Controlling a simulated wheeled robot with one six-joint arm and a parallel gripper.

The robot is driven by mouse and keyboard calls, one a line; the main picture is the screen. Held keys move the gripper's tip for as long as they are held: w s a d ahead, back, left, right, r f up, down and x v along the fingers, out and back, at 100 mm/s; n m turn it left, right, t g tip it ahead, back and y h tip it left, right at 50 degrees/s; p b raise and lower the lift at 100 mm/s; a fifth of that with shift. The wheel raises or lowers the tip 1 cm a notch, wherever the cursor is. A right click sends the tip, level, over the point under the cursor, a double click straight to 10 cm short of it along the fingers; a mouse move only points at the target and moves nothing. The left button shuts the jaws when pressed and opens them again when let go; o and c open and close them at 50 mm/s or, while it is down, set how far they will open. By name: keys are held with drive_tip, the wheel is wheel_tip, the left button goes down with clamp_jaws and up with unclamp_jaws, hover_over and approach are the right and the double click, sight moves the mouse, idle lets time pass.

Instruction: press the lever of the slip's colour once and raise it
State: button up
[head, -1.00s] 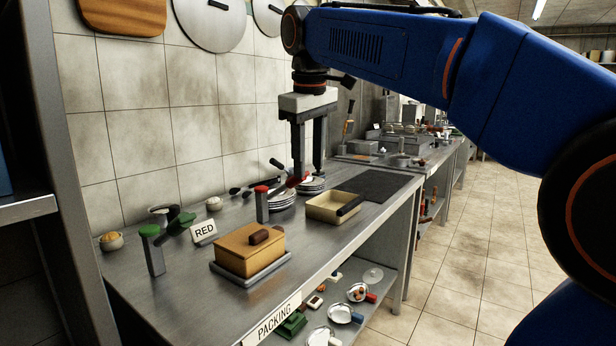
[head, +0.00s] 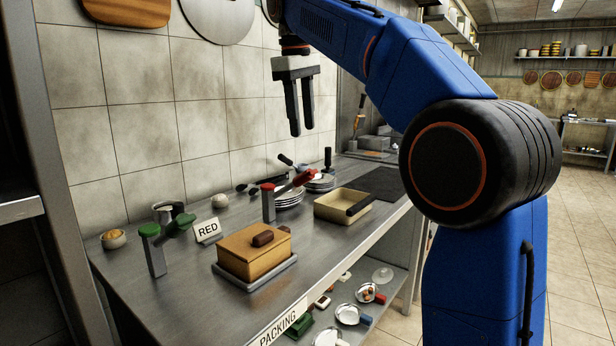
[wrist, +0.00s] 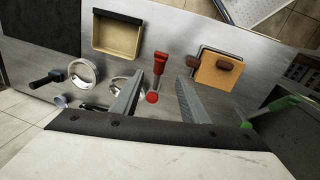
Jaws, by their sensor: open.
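The paper slip (head: 208,230) reads RED and stands on the steel counter between the two levers. The red lever (head: 293,184) sits on a grey post with its handle tilted up to the right; the wrist view also shows it (wrist: 160,66), between my fingers in the picture. The green lever (head: 178,225) stands at the left, its handle also tilted up; it shows at the right of the wrist view (wrist: 275,110). My gripper (head: 302,130) is open and empty, pointing down, well above the counter near the red lever and touching nothing.
A wooden box (head: 254,252) on a grey tray stands in front of the slip. The tiled wall (head: 200,115) is behind.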

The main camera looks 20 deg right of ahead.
sight(307, 176)
drive_tip(key=f, duration=0.4)
drive_tip(key=w+d+f, duration=0.1)
drive_tip(key=f, duration=0.9)
drive_tip(key=shift+w+d+f, duration=0.25)
drive_tip(key=shift+w+d, duration=0.05)
drive_tip(key=shift+d, duration=0.05)
clamp_jaws()
